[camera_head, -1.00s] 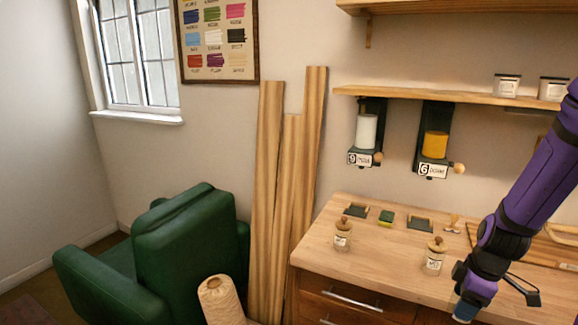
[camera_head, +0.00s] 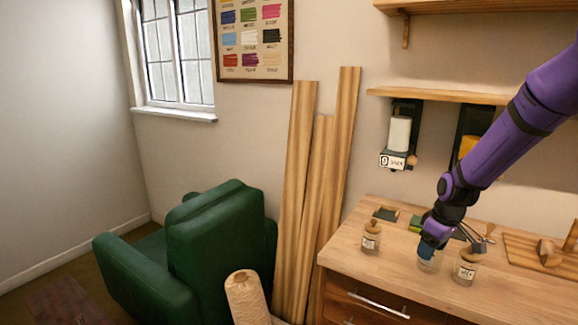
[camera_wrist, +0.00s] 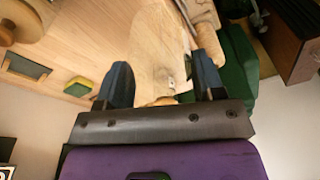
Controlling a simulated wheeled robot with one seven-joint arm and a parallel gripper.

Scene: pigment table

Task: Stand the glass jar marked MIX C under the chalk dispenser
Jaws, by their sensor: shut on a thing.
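My gripper (camera_head: 432,246) is shut on a glass jar (camera_head: 428,263), which shows below the blue fingertips over the bench. In the wrist view its clear glass (camera_wrist: 163,68) and part of a wooden stopper (camera_wrist: 163,101) show between the fingers; I cannot read its label. A stoppered glass jar (camera_head: 371,239) stands to its left and another (camera_head: 466,268) to its right; their labels are too small to read surely. The chalk dispenser (camera_head: 399,140), with a white cylinder and a sign numbered 9, hangs under the shelf, above and behind the gripper.
A second dispenser with a yellow cylinder (camera_head: 467,147) is partly hidden by my arm. A dark plate (camera_head: 386,213) lies at the bench's back. A sponge (camera_wrist: 78,87) shows in the wrist view. A wooden board (camera_head: 520,248) is at the right. The bench's left end (camera_head: 345,250) is mostly clear.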

